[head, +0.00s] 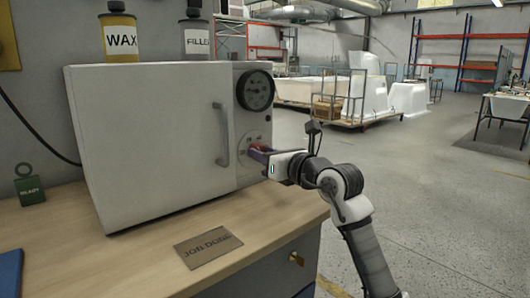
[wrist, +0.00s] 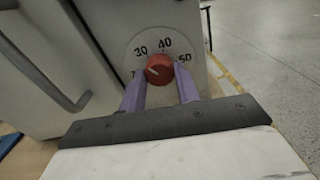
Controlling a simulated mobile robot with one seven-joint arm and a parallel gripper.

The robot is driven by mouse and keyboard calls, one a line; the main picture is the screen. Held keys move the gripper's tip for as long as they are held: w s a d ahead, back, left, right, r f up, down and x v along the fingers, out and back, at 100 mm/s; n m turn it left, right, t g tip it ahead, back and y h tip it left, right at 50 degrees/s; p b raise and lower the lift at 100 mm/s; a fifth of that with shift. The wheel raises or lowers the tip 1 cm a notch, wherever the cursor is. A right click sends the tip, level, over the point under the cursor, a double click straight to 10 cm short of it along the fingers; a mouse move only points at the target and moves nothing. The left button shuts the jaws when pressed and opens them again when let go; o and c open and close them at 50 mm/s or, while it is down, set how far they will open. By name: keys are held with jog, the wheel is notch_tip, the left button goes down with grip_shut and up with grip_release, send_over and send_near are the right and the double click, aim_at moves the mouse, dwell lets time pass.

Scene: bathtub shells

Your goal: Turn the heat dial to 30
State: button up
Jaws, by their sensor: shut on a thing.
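The red heat dial (wrist: 160,68) is on the front panel of the white oven (head: 150,130), below a round black gauge. In the wrist view, 30, 40 and 50 are printed around it, and a number at its left is partly hidden. A pale pointer mark on the dial seems to face left, near or a little below 30; its exact reading is hard to tell. My gripper (wrist: 160,80) is shut on the dial, with one purple finger on each side. In the head view, my gripper (head: 262,153) reaches the panel from the right and mostly covers the dial.
The oven's door handle (head: 222,135) is left of my gripper. The black gauge (head: 255,90) is above it. A "JOB DONE" plate (head: 208,246) and a green tag (head: 32,191) are on the wooden bench. Wax and filler bottles stand on the oven. Open floor lies right.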

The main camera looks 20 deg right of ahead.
jog(key=shift+m, duration=0.3)
jog(key=o, duration=1)
jog(key=v, duration=1.3)
jog(key=shift+s+d+b, duration=0.1)
jog(key=shift+s+b, duration=0.25)
jog(key=shift+s, duration=0.05)
